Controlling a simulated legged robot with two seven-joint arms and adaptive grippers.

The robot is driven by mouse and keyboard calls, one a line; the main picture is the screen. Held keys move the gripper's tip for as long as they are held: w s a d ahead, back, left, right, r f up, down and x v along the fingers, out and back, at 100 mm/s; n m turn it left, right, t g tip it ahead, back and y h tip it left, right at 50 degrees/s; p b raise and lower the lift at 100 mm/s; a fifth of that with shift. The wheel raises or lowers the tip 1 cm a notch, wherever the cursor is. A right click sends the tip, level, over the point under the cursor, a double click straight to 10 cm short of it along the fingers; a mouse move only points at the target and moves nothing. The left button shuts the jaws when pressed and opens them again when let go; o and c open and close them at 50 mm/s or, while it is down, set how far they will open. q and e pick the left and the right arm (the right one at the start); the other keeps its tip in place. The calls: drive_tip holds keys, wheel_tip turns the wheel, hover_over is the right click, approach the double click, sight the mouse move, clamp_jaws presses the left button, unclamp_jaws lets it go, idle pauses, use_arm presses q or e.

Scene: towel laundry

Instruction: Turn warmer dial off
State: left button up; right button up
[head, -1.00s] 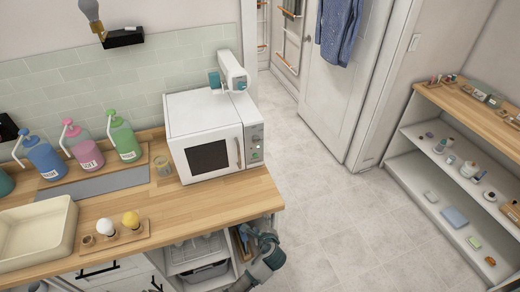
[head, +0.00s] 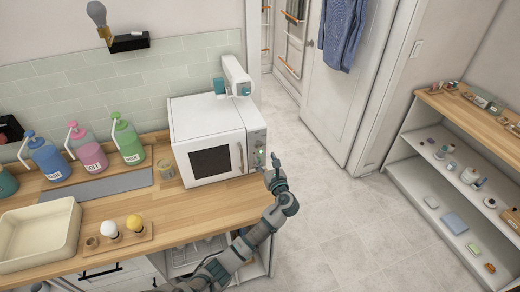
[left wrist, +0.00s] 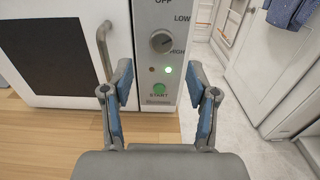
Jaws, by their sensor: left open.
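The warmer (head: 208,140) is a white microwave-like box with a dark window at the right end of the counter. Its grey control panel also shows in the left wrist view. There the dial (left wrist: 161,41) sits between the words OFF, LOW and HIGH, its pointer toward HIGH. A green light (left wrist: 168,70) is lit below it, above a green START button (left wrist: 160,88). My left gripper (head: 272,166) is just in front of the panel. In the left wrist view its fingers (left wrist: 160,85) are open and empty, spread to either side of the panel's lower part, below the dial.
The door handle (left wrist: 104,50) stands out close to the left finger. Pump bottles (head: 88,153), a sink basin (head: 38,234) and a bulb tray (head: 115,236) are on the counter to the left. Floor right of the counter is clear, up to a shelf unit (head: 425,180).

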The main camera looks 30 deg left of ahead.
sight(260, 148)
use_arm(q)
drive_tip(key=x, duration=0.6)
drive_tip(key=shift+w+d+r, duration=0.1)
drive_tip(key=shift+w+d, duration=0.1)
drive_tip(key=shift+a, duration=0.2)
drive_tip(key=c, duration=0.5)
clamp_jaws()
